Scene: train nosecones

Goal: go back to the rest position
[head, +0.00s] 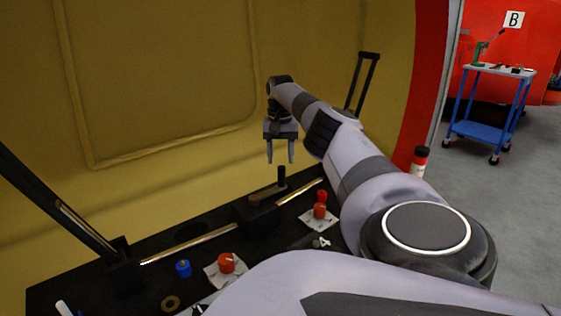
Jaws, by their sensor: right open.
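My right arm reaches in from the lower right, and its gripper (280,152) points down with its two fingers apart and nothing between them. It hangs above the black mechanism with a short upright black post (281,177) on the dark bench (150,275). The fingertips appear slightly above the post, apart from it. My left gripper is not in the picture.
Red caps (226,263) and (320,210) on white paper, a blue cap (183,268) and a brass ring (171,303) lie on the bench. Black bars rise at left and right. A yellow wall stands behind. A blue cart (480,131) stands on open floor at right.

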